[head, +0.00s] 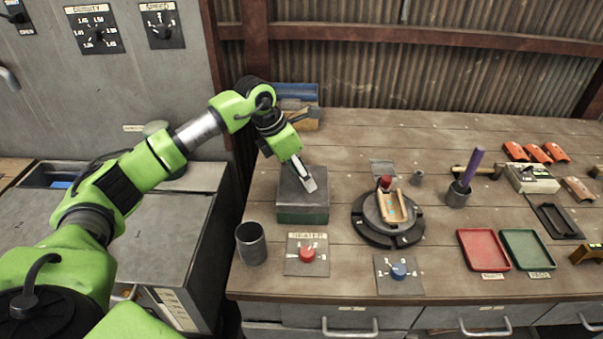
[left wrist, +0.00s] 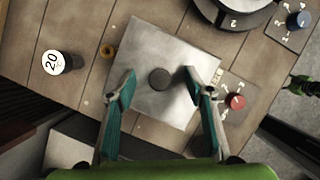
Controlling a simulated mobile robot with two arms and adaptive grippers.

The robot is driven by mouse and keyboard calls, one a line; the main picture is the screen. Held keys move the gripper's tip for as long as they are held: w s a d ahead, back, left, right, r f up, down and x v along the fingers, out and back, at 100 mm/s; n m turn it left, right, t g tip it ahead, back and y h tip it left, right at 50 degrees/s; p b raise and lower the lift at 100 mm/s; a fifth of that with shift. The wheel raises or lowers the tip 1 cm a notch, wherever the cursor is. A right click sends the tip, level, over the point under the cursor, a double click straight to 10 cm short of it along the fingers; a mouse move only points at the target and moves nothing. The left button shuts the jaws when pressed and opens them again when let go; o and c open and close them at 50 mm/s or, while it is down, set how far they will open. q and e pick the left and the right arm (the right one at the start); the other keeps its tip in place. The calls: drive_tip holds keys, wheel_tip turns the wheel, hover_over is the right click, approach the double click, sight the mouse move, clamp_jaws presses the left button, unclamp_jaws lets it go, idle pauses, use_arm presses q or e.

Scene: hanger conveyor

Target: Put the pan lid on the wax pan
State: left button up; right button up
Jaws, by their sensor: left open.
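The pan lid (head: 289,187) is a flat square grey metal plate. It appears to lie level on top of the wax pan, a squarish box with a dark green lower side (head: 303,214). In the left wrist view the lid (left wrist: 160,110) fills the middle, with a dark round knob (left wrist: 160,78) at its centre, and hides the pan beneath. My left gripper (head: 307,184) is over the lid, pointing down. In the left wrist view its two teal fingers (left wrist: 159,76) are spread, one on each side of the knob, with gaps between. My right gripper is not in view.
A red heater dial (head: 307,254) and a grey cup (head: 251,243) stand in front of the pan. A round black turntable (head: 367,233) is to its right. Red (head: 483,250) and green trays (head: 526,250) lie farther right. Blue bins (head: 297,92) stand behind.

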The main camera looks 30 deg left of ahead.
use_arm(q)
drive_tip(key=v, duration=1.2)
idle(0.4)
